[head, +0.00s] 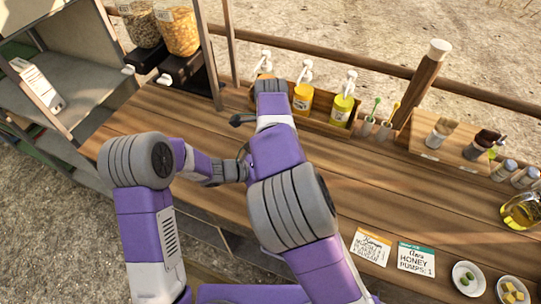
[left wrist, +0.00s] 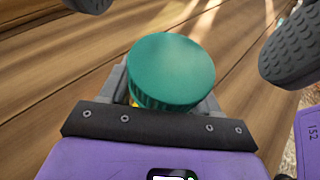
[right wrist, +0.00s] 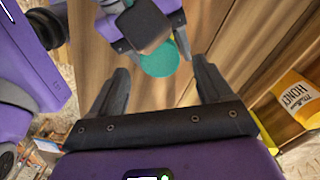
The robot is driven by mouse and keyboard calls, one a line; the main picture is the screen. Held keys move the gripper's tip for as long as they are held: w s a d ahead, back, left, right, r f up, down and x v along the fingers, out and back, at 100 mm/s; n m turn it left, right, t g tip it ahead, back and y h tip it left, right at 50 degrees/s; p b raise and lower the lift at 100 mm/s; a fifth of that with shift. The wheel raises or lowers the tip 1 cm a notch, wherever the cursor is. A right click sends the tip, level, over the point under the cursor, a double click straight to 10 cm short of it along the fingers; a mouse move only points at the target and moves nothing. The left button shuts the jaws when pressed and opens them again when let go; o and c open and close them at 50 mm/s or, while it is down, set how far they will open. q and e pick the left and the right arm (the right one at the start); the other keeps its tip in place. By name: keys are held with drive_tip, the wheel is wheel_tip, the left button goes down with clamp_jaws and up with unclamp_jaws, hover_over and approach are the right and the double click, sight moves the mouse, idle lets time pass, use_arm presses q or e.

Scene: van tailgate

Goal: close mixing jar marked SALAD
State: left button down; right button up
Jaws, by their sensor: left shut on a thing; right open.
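In the left wrist view a round green ribbed lid (left wrist: 172,68) sits on top of a jar. A sliver of yellow (left wrist: 132,97) shows under its edge; the rest of the jar is hidden. My left gripper (left wrist: 168,88) is shut around the jar beneath the lid. In the right wrist view the lid (right wrist: 160,60) lies ahead, between the spread fingers of my right gripper (right wrist: 161,68), which is open and empty. The gripper's pads appear apart from the lid. In the head view my right arm covers the jar. No SALAD marking is visible.
Yellow pump bottles (head: 303,97) stand in a wooden rack at the counter's back; a HONEY bottle (right wrist: 297,97) shows at right. Order cards (head: 416,260) and small dishes (head: 468,279) lie at front right. Grain dispensers (head: 178,32) stand back left. The middle right counter is clear.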

drive_tip(key=shift+r, duration=0.65)
drive_tip(key=shift+c, duration=0.4)
drive_tip(key=shift+r+n, duration=1.7)
drive_tip(key=shift+n, duration=0.1)
drive_tip(key=shift+f, duration=4)
drive_tip(key=shift+c, duration=0.2)
